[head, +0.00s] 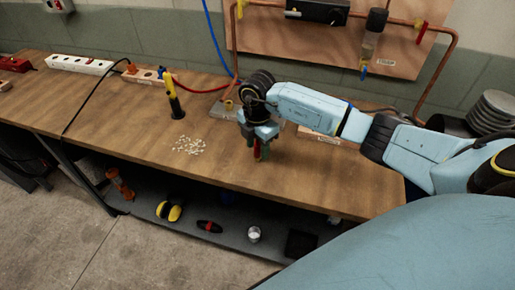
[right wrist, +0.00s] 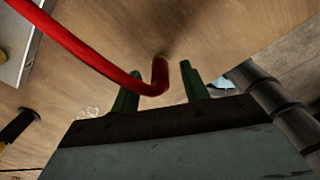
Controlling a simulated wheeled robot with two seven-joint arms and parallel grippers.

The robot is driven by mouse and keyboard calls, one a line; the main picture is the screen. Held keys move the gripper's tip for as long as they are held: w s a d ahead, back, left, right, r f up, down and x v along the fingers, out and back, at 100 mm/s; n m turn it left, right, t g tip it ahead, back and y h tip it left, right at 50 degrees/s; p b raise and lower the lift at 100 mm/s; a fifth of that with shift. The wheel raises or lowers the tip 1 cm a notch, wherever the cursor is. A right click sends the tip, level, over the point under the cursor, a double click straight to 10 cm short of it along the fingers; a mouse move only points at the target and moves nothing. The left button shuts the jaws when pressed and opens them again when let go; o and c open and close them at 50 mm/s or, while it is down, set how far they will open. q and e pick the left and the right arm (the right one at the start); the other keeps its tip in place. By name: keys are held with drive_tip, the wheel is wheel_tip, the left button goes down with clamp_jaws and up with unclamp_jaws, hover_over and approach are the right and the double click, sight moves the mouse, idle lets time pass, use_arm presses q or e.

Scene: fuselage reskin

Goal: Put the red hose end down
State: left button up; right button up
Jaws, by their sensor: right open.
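My right gripper (head: 256,151) points down at the front part of the wooden workbench (head: 330,178). In the right wrist view its two green fingers (right wrist: 160,88) stand apart, open. The red hose end (right wrist: 159,74) lies between them with a visible gap on the right side; whether it touches the left finger I cannot tell. Its tip points at the bench top, close to or touching it. The red hose (right wrist: 85,45) runs off to the upper left; it also shows on the bench in the head view (head: 205,91). My left gripper is out of view.
A pile of small pale pieces (head: 188,145) lies left of the gripper. A yellow-and-black tool (head: 173,97) stands behind it. A white power strip (head: 80,65) is at the back left. A copper-piped panel (head: 330,45) stands behind. The bench's front edge is close.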

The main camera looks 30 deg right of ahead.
sight(257, 144)
wheel_tip(257, 144, up, 10)
drive_tip(key=shift+r, duration=0.2)
idle(0.5)
